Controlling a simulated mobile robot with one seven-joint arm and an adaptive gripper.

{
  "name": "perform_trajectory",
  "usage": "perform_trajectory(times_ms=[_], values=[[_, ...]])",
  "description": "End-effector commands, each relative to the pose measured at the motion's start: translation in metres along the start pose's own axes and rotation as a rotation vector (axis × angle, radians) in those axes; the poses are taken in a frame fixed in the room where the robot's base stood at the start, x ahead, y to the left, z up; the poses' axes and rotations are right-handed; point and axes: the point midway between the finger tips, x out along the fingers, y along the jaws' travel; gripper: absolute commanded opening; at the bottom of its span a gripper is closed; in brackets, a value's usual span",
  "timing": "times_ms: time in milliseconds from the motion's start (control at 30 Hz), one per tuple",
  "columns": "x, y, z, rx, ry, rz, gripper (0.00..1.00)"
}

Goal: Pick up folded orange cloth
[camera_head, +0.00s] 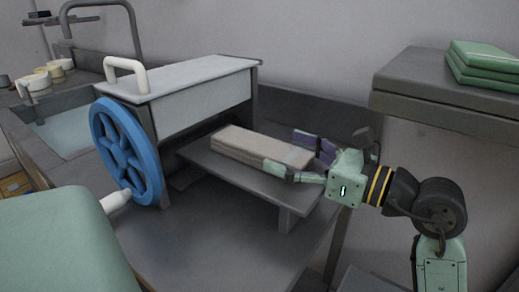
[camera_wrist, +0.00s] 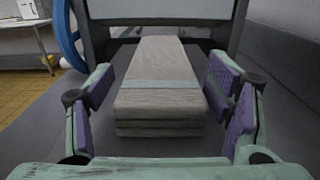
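A folded beige-grey cloth (camera_head: 260,146) lies flat on a low dark shelf (camera_head: 227,168) in front of the white-topped press. No clearly orange cloth shows; this cloth looks beige in the head view and grey in the wrist view (camera_wrist: 156,84), with a pale band across it. My gripper (camera_head: 291,156) is open at the cloth's near end. In the wrist view, its purple-padded fingers (camera_wrist: 160,96) stand left and right of the cloth, with gaps on both sides.
The press (camera_head: 200,90) has a white handle and a blue wheel (camera_head: 127,150) on its left. A sink (camera_head: 70,130) and several pale cups are farther left. Folded green cloths (camera_head: 485,65) lie on a grey shelf (camera_head: 440,85) at right. The front bench top is clear.

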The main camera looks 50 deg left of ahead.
Motion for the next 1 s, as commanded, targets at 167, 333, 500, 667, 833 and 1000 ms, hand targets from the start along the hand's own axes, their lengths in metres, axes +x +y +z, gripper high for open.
perform_trajectory(times_ms=[167, 333, 500, 667, 833, 1000], values=[[-0.0002, 0.0000, 0.0001, 0.000, 0.000, 0.000, 0.58], [-0.0002, 0.0000, 0.0001, 0.000, 0.000, 0.000, 0.47], [-0.0002, 0.0000, 0.0002, 0.000, 0.000, 0.000, 0.36], [-0.0002, 0.0000, 0.0002, 0.000, 0.000, 0.000, 0.25], [-0.0003, 0.0000, 0.0007, 0.000, -0.002, 0.000, 0.15], [-0.0004, -0.0001, 0.0015, -0.001, -0.001, 0.000, 0.15]])
